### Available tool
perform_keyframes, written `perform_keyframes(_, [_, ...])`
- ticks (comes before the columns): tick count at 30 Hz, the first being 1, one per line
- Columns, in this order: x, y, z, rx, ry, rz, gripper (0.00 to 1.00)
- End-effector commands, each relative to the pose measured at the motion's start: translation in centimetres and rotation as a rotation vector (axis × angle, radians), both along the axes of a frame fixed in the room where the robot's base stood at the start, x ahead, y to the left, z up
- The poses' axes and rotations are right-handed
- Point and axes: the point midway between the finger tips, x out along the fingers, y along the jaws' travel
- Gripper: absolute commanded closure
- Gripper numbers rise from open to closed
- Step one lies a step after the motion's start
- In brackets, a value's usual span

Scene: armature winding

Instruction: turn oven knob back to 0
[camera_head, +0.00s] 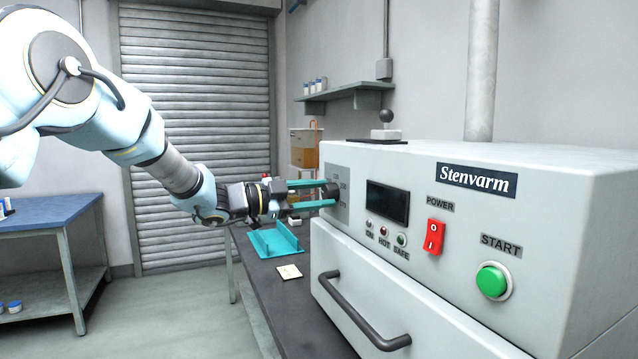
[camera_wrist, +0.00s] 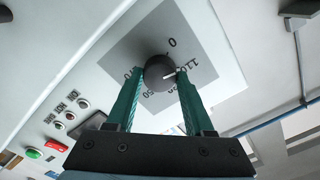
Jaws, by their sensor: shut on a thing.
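The oven knob (camera_wrist: 158,71) is a dark round knob on a grey dial plate (camera_wrist: 205,48) printed with numbers, including a 0 and a 110. Its white pointer line points to the right in the wrist view, toward the 110 and away from the 0. My gripper (camera_wrist: 159,80) has long teal fingers, one on each side of the knob, and is shut on it. In the head view the knob (camera_head: 331,190) is at the left end of the white Stenvarm oven's front (camera_head: 408,225), partly hidden by my gripper (camera_head: 327,193).
Right of the dial are a dark display (camera_head: 387,203), several small lamps, a red power switch (camera_head: 435,237) and a green start button (camera_head: 493,281). A drawer handle (camera_head: 365,312) sticks out below. A teal tray (camera_head: 272,242) and a pale card (camera_head: 289,271) lie on the dark bench.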

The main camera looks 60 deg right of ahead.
Motion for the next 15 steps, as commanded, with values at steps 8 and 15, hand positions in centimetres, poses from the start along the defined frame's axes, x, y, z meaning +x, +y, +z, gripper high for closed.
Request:
perform_keyframes(8, [0.12, 0.03, 0.32, 0.157, 0.215, 0.002, 1.0])
perform_keyframes(15, [0.1, 0.03, 0.29, 0.279, 0.387, 0.001, 1.0])
